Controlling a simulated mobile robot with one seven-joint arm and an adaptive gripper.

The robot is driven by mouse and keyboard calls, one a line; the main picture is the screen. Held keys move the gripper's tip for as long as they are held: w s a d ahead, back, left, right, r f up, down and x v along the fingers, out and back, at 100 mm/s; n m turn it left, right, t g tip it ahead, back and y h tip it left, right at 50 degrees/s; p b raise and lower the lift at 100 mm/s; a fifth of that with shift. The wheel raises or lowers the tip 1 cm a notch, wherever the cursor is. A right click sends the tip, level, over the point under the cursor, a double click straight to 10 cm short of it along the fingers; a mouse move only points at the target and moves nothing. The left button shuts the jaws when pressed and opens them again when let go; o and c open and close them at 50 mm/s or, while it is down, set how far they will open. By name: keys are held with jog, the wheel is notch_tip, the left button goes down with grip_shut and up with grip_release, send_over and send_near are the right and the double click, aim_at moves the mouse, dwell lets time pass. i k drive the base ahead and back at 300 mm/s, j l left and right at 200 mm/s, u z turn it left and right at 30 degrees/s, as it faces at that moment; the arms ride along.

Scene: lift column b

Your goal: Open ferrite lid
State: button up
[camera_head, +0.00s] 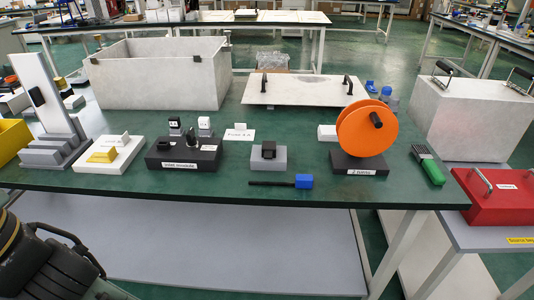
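A black part of my arm shows at the lower left, below and in front of the table's edge, well away from the block. My gripper's fingertips are not in view.
On the green table (220,181), a black base with switches (184,158) stands left of the stand and an orange wheel (367,128) right. A blue-ended black tool (303,181) lies in front. A large open box (160,75) and a handled white panel (300,91) are behind.

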aim_at(269, 148)
jog(key=i+l, duration=0.1)
jog(key=l, duration=0.5)
jog(key=i+l, duration=0.1)
jog(key=l, duration=0.5)
jog(key=i+l+u, duration=0.1)
jog(key=l, duration=0.5)
jog(key=l+u, duration=0.2)
jog(key=u, duration=0.9)
